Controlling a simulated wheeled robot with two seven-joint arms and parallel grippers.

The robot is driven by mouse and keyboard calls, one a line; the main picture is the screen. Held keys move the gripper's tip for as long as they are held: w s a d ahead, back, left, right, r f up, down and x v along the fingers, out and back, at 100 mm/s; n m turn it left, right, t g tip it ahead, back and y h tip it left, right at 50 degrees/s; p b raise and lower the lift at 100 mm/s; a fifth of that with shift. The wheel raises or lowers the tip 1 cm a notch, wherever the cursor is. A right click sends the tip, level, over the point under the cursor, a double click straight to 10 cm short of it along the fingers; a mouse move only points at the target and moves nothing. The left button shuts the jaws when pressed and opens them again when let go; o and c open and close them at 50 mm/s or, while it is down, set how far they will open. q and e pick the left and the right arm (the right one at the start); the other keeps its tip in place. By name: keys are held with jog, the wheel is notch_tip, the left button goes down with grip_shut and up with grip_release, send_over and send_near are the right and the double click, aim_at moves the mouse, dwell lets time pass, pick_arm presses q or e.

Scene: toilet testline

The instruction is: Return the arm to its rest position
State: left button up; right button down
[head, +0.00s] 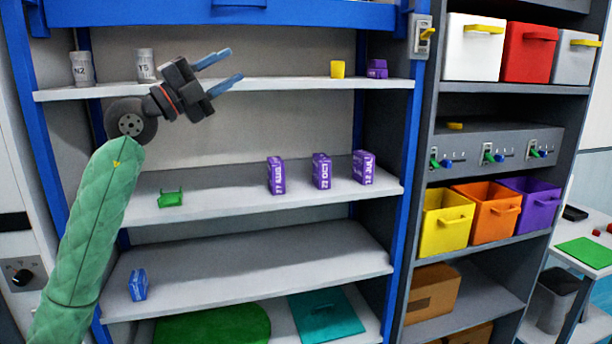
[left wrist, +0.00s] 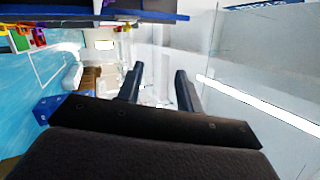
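My left gripper (head: 219,73) is raised in front of the top shelf in the head view, at the end of my green-sleeved arm. Its two blue-tipped fingers point up and to the right, stand apart, and hold nothing. The left wrist view also shows the left gripper (left wrist: 159,85) with its two dark fingers apart and an empty gap between them. My right gripper is in neither view.
A blue-framed rack carries white jars (head: 82,68), a yellow cup (head: 337,69), purple boxes (head: 321,171), a green holder (head: 171,199) and a blue box (head: 138,284). A grey cabinet (head: 480,102) with coloured bins stands right.

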pick_arm(q)
jog(key=s+a+f+n+t+y, duration=0.3)
jog(key=f+n+y, duration=0.65)
jog(key=f, duration=0.75)
jog(key=s+a+f+n+t+y, duration=0.15)
jog(key=a+f+n+y, duration=0.45)
jog(key=f+n, duration=0.8)
jog(key=s+a+f+n+t+y, duration=0.3)
jog(key=f+n+y, duration=0.55)
jog(key=f, duration=1.05)
jog(key=s+d+f+m+g+h, duration=0.1)
jog(key=s+f+g, duration=0.5)
jog(key=f, duration=0.4)
jog(key=s+d+f+g+h, duration=0.1)
jog(key=s+f+g, duration=0.3)
jog(key=s+f, duration=0.45)
jog(key=s+d+f+m+g+h, duration=0.1)
jog(key=s+d+f+g, duration=0.15)
jog(key=s+f, duration=0.45)
jog(key=s+d+f+m+g+h, duration=0.1)
jog(key=s+d+f+g, duration=0.2)
jog(key=s, duration=0.7)
jog(key=s+d+f+g, duration=0.1)
jog(key=d+f, duration=0.1)
jog(key=f, duration=1)
jog(key=s+d+f+g+h, duration=0.1)
jog(key=d+f, duration=0.1)
jog(key=f, duration=1)
jog(key=shift+s+f+g, duration=0.2)
jog(key=shift+g, duration=0.1)
